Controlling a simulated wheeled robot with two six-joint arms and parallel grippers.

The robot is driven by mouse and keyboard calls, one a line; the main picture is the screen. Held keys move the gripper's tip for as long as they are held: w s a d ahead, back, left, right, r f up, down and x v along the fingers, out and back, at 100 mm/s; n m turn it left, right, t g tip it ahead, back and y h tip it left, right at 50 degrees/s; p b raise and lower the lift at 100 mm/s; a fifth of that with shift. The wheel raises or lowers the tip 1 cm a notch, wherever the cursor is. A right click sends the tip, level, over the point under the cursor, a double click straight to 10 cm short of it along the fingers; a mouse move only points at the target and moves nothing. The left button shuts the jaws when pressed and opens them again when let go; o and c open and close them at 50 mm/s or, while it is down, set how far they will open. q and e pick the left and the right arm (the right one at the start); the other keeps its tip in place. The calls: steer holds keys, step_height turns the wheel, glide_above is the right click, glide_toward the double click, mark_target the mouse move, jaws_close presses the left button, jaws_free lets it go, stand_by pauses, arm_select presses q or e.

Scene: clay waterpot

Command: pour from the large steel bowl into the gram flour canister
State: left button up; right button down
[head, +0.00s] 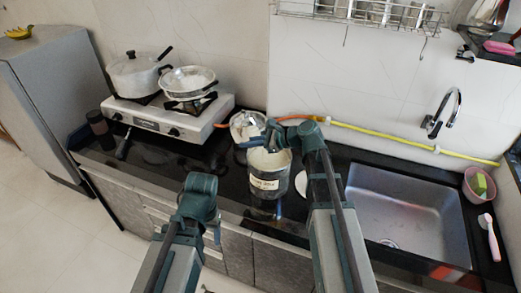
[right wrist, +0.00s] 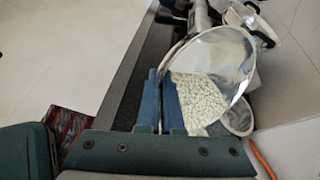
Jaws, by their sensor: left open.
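The large steel bowl (head: 240,121) is in the air just behind the gram flour canister (head: 267,184), tilted. My right gripper (head: 270,138) is shut on its rim. In the right wrist view the bowl (right wrist: 218,52) shows a pale, speckled mass inside, beside the two blue fingers of my right gripper (right wrist: 170,103).
A white stove (head: 165,120) with a lidded pot (head: 135,76) and a pan (head: 188,81) stands left. A sink (head: 405,215) is right of the canister, with a pink bowl (head: 478,186) and brush (head: 490,235) beyond. A yellow hose (head: 400,143) runs along the wall.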

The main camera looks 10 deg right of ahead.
steer(key=shift+d+y+b, duration=0.25)
steer(key=shift+y+b, duration=0.05)
steer(key=shift+b, duration=0.15)
steer(key=shift+r, duration=0.1)
steer(key=shift+d+r+t+y+b, duration=0.1)
steer(key=shift+r+t+y+b, duration=0.05)
steer(key=shift+t+y+b, duration=0.15)
stand_by(0.5)
steer(key=shift+d+m+y+b, duration=0.3)
steer(key=shift+m+y+b, duration=0.1)
steer(key=shift+b, duration=0.3)
steer(key=shift+r, duration=0.1)
steer(key=shift+s+r, duration=0.1)
steer(key=shift+r, duration=0.05)
steer(key=shift+d+b, duration=0.1)
steer(key=shift+b, duration=0.2)
